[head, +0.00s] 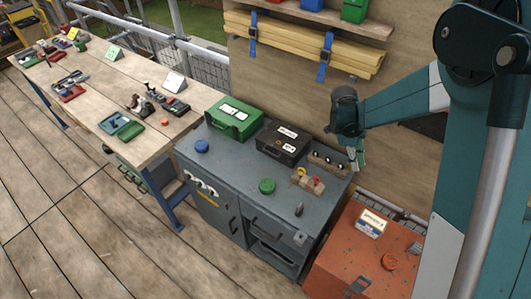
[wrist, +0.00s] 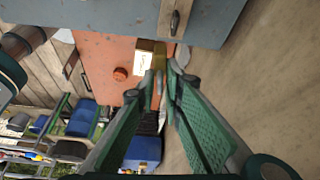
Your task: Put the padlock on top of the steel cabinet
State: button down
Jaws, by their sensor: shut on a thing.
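The steel cabinet (head: 232,172) is grey-blue and stands in the middle of the head view, with several things on its top. Its edge also shows at the top of the wrist view (wrist: 225,18). My gripper (head: 357,160) is above and behind the cabinet's right back corner. In the wrist view its green fingers (wrist: 166,80) close together at the tips. A small brass-coloured thing with a grey part, which looks like the padlock (wrist: 158,56), shows at the fingertips. The fingers hide part of it, and it is too small to make out clearly in the head view.
An orange chest (head: 345,255) stands right. The cabinet's front middle has bare room.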

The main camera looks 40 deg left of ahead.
jog(key=shift+m+g, duration=0.3)
jog(key=shift+m, duration=0.3)
jog(key=s+a, duration=0.2)
jog(key=a, duration=0.7)
jog(key=s+a+r+b, duration=0.1)
jog(key=s+a, duration=0.1)
jog(key=a, duration=0.7)
jog(key=s+a+r+b, duration=0.1)
jog(key=s+a, duration=0.1)
jog(key=a, duration=0.6)
jog(key=shift+s+a+r, duration=0.1)
jog(key=shift+s+a, duration=0.25)
jog(key=shift+a, duration=0.05)
jog(key=s+a+b, duration=0.1)
jog(key=s+a, duration=0.3)
jog(key=a, duration=0.4)
jog(key=s+a+r+m+b, duration=0.1)
jog(key=s+a, duration=0.3)
jog(key=a, duration=0.4)
jog(key=shift+s+b, duration=0.25)
jog(key=shift+b, duration=0.45)
jog(key=shift+d, duration=0.1)
jog(key=shift+f, duration=3.05)
jog(key=shift+f, duration=0.1)
jog(key=shift+f, duration=1.75)
jog(key=shift+f+b, duration=0.15)
jog(key=shift+b, duration=0.2)
